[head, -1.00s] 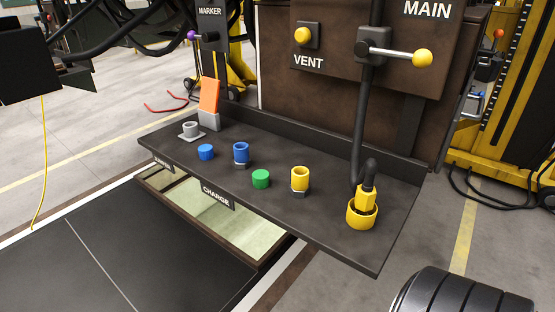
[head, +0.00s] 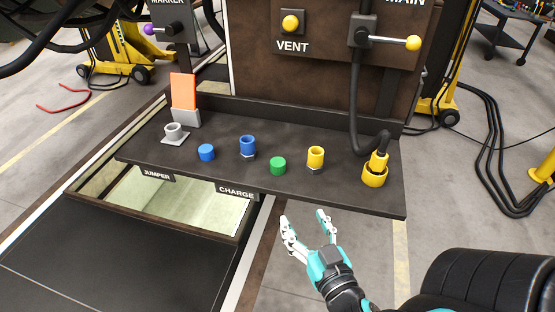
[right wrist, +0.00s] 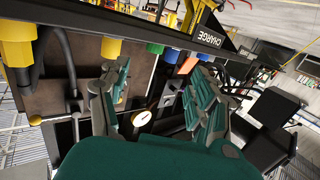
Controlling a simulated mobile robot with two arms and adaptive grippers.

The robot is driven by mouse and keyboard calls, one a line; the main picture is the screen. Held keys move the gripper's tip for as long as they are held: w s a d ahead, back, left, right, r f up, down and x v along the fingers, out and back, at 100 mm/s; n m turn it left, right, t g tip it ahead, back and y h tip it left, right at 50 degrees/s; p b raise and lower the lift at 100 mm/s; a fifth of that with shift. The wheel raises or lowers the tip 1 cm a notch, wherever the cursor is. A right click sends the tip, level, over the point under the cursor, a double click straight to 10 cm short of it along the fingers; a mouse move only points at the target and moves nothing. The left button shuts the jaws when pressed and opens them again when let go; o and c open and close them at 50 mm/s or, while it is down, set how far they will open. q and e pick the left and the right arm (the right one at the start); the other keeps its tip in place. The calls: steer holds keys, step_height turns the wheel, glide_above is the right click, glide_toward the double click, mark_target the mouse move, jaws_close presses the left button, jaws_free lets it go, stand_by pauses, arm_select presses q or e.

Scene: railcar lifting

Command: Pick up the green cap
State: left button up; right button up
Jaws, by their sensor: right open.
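The green cap (head: 278,166) stands on the dark shelf (head: 240,178), between a blue fitting (head: 248,147) and a yellow fitting (head: 316,158). My right gripper (head: 303,217) is open and empty, in front of the shelf's front edge and apart from the cap. Its spread fingers also fill the middle of the right wrist view (right wrist: 160,82). My left gripper is not in view.
A blue cap (head: 206,153), a grey fitting (head: 174,134) and an orange block in a grey holder (head: 184,100) stand left on the shelf. A yellow connector with a hose (head: 375,170) stands at its right end. A panel with VENT button (head: 291,24) rises behind.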

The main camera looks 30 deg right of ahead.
steer(key=r, duration=0.2)
steer(key=b, duration=0.3)
glide_toward(280, 167)
steer(key=shift+w+t, duration=0.15)
steer(key=shift+t, duration=0.15)
steer(key=p+x, duration=0.1)
steer(key=x, duration=0.3)
steer(key=shift+d+p, duration=0.1)
steer(key=shift+p, duration=0.3)
steer(key=p+x, duration=0.2)
steer(key=x, duration=0.3)
steer(key=shift+w+f, duration=0.15)
steer(key=shift+w+d+f, duration=0.1)
steer(key=shift+w+f, duration=0.05)
steer(key=shift+w, duration=0.05)
steer(key=shift+s, duration=0.1)
steer(key=shift+c, duration=0.6)
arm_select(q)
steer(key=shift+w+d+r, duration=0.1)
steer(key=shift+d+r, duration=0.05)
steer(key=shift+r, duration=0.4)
arm_select(e)
steer(key=c, duration=0.8)
